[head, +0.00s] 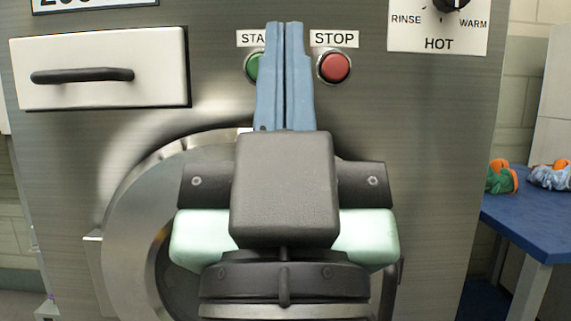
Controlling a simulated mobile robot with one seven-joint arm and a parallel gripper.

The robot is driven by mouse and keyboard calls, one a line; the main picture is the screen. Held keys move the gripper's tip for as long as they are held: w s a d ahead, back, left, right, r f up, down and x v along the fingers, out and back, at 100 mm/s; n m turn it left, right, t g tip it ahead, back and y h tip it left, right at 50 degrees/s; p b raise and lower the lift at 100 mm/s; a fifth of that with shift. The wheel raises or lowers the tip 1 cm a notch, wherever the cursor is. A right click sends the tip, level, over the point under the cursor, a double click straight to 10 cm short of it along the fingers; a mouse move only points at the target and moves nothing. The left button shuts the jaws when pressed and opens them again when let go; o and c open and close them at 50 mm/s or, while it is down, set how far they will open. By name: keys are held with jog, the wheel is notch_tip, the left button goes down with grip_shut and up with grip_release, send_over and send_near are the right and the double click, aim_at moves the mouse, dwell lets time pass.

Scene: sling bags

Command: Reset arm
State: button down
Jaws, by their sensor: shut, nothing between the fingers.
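My gripper (286,30) is in the middle of the head view, pointing up, its two blue fingers closed together and empty. It is in front of the washing machine's steel front panel (425,130). The fingers partly cover the green START button (252,66) and its label. The red STOP button (334,66) shows just right of the fingers. I cannot tell whether the fingertips touch the panel.
A white drawer (100,68) with a black handle is at the upper left. A round metal door (130,230) is partly hidden behind my arm. A dial (450,5) is at the upper right. A blue table (535,225) at the right holds orange, green and grey-blue items.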

notch_tip(320, 180, up, 46)
jog(key=p, duration=4.4)
jog(key=shift+r, duration=0.1)
